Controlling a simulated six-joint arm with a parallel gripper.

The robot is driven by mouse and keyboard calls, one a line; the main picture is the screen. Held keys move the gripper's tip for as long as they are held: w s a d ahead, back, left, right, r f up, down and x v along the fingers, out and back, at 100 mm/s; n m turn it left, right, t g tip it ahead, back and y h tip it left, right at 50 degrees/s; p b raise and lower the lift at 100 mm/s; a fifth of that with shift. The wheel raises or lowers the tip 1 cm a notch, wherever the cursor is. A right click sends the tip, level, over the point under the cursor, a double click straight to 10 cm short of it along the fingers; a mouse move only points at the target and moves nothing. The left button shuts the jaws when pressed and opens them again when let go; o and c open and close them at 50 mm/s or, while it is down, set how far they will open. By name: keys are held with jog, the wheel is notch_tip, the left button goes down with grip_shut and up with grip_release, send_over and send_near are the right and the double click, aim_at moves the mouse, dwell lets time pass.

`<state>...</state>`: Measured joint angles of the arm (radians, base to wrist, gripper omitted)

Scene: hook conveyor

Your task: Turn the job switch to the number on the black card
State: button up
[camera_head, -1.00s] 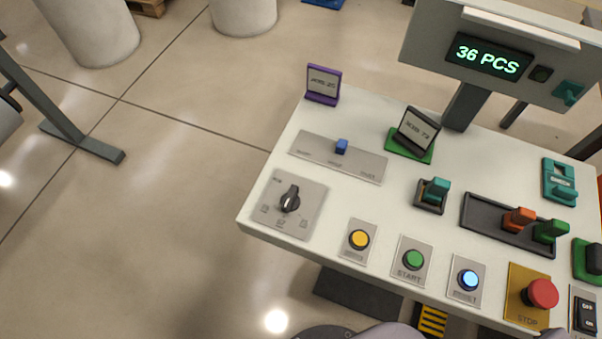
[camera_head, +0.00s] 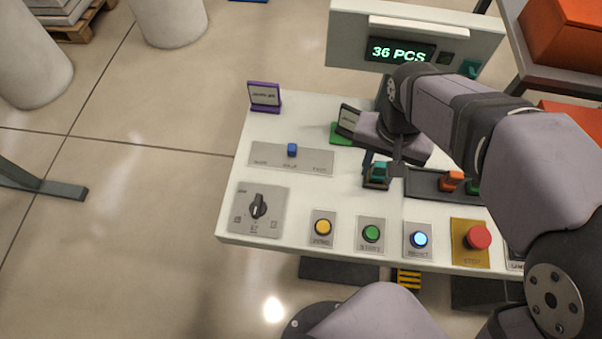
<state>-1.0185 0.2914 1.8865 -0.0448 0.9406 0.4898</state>
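The job switch, a black rotary knob (camera_head: 258,206), sits on a grey plate at the front left of the white console. Its handle stands nearly upright in the picture; small number labels lie left, below and right of it, too small to read surely. The black card (camera_head: 348,119) stands on a green base at the console's back; its number is partly hidden by my arm now, and earlier looks like 72. My gripper (camera_head: 382,168) points down over the teal switch, right of the knob and well apart from it. Its fingers look spread, with nothing held.
A purple card (camera_head: 265,96) stands back left. A blue slider (camera_head: 292,150) lies behind the knob. Yellow (camera_head: 323,227), green (camera_head: 371,233), blue (camera_head: 419,239) and red (camera_head: 478,237) buttons line the front edge. A teal switch (camera_head: 379,170) is under my gripper. The display (camera_head: 400,52) reads 36 PCS.

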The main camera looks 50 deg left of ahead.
jog(key=s+a+n, duration=0.1)
jog(key=s+a, duration=0.6)
jog(key=s, duration=0.2)
jog(key=n+p, duration=0.1)
jog(key=n, duration=0.1)
send_over(257, 204)
jog(key=shift+f, duration=0.35)
jog(key=shift+f+p, duration=1.45)
jog(key=shift+f, duration=2.2)
grip_shut()
